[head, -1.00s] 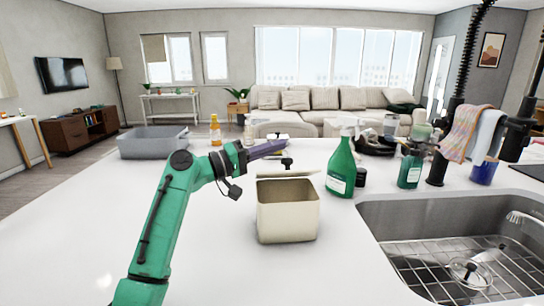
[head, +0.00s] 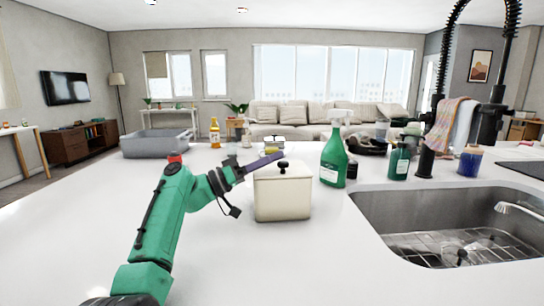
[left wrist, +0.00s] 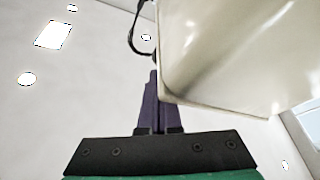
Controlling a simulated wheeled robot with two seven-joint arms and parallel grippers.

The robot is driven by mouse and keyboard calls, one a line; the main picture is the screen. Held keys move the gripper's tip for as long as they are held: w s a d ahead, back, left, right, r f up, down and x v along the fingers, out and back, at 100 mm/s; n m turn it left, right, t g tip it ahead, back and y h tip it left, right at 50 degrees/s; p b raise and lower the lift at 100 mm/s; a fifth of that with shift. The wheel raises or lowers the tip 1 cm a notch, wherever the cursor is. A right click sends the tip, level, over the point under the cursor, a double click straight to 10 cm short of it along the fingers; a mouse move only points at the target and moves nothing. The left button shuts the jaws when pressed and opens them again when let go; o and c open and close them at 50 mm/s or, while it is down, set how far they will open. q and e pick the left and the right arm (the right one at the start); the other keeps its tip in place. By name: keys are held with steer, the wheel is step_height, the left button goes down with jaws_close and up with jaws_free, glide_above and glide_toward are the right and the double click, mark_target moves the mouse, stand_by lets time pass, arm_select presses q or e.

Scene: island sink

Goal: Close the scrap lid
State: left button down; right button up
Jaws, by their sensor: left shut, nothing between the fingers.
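The scrap bin (head: 283,203) is a cream box standing upright on the white counter. Its lid (head: 298,172) has a black knob (head: 283,165) and looks level on the box's top, with no open gap visible. My left gripper (head: 278,156) has purple fingers, shut and empty, at the lid's back left, close to the knob. Whether they touch the lid is unclear. In the left wrist view the shut fingers (left wrist: 154,105) point up beside the bin's pale wall (left wrist: 235,55). My right gripper is not in view.
A green spray bottle (head: 333,160) and a small dark jar (head: 351,169) stand right of the bin. The sink (head: 365,212) lies at the front right. A grey tub (head: 150,144) and an orange bottle (head: 214,133) are at the back left.

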arm_select(q)
steer(key=shift+s+f, duration=0.1)
steer(key=shift+f, duration=0.25)
steer(key=shift+f, duration=0.1)
stand_by(0.3)
